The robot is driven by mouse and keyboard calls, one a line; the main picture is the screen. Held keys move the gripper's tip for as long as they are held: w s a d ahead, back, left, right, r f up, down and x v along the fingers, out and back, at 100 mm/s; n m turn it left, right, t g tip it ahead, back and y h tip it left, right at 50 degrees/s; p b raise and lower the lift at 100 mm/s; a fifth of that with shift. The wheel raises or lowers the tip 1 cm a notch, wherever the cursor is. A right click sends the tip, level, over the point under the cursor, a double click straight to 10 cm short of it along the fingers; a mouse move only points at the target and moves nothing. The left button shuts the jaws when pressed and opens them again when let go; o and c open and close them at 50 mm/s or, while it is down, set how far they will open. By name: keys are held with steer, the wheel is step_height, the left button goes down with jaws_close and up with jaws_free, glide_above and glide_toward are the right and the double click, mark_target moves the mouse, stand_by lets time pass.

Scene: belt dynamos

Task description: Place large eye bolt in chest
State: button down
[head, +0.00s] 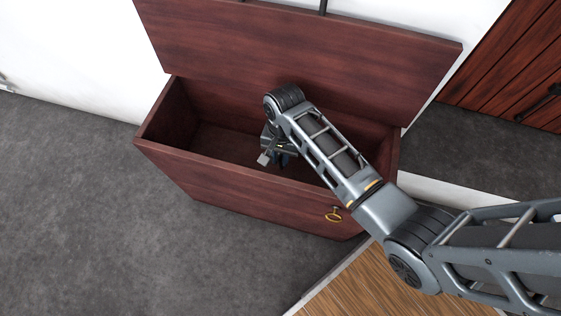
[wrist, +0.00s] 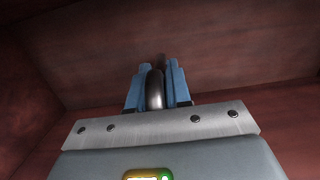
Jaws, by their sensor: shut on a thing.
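The chest (head: 240,186) is dark red-brown wood and stands open, its lid raised at the back. My gripper (head: 280,158) is inside the chest opening, below the rim and near the middle of its length. In the wrist view my gripper (wrist: 157,85) has its blue fingers shut on a dark, rounded metal piece, the large eye bolt (wrist: 155,92). Only the curved part of the bolt shows between the fingers; the rest is hidden. The chest's inner walls (wrist: 230,45) surround it in the wrist view. In the head view the bolt cannot be made out clearly.
The raised lid (head: 300,45) leans behind the opening near the white wall (head: 80,40). A small gold ring (head: 333,214) is on the chest front. Grey floor (head: 90,210) lies clear at left. A wooden door (head: 515,75) stands at upper right.

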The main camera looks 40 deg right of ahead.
mark_target(281, 162)
steer(key=shift+f+b, duration=0.6)
steer(key=shift+f, duration=1)
steer(key=shift+f, duration=0.1)
steer(key=c, duration=1.1)
jaws_free()
steer(key=shift+o, duration=0.2)
steer(key=r+p, duration=0.1)
steer(key=r, duration=0.3)
steer(key=r+p, duration=0.2)
steer(key=r, duration=0.2)
steer(key=d+r+p, duration=0.1)
steer(key=r, duration=0.3)
steer(key=shift+w+d+p, duration=0.1)
steer(key=shift+w+p, duration=0.25)
steer(key=shift+w, duration=0.05)
